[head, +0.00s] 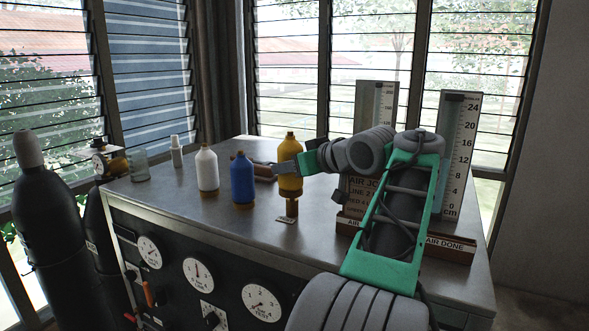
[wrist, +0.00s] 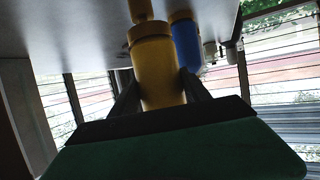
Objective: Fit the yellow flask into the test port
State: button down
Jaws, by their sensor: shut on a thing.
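The yellow flask (head: 290,168) is upright in the head view, gripped from the right by my gripper (head: 282,169). In the wrist view the flask (wrist: 158,75) sits between the two dark fingers of my gripper (wrist: 160,100), which are shut on it. A short brass-brown post, which looks like the test port (head: 291,208), stands on the bench directly under the flask, with a small label in front. It also seems to show in the wrist view (wrist: 140,10), at the flask's lower end. I cannot tell whether flask and port touch.
A blue bottle (head: 242,178) stands close left of the flask, then a white bottle (head: 207,168), a small white bottle (head: 176,152) and a glass jar (head: 139,166). Wooden racks with scale boards (head: 459,150) stand at the right. The bench's front (head: 250,235) is clear.

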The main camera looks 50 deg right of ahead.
aim_at(299, 151)
dwell(0.3)
jog(key=shift+f+b, duration=0.6)
jog(key=shift+c, duration=2.2)
grip_release()
jog(key=s+r+p, duration=0.1)
jog(key=r, duration=0.1)
jog(key=s+r+p, duration=0.1)
jog(key=p, duration=0.1)
jog(key=s+r+p, duration=0.1)
jog(key=r+p, duration=0.1)
jog(key=shift+s+a+r, duration=0.2)
jog(key=shift+s+r, duration=0.1)
jog(key=shift+r, duration=0.05)
jog(key=shift+s, duration=0.2)
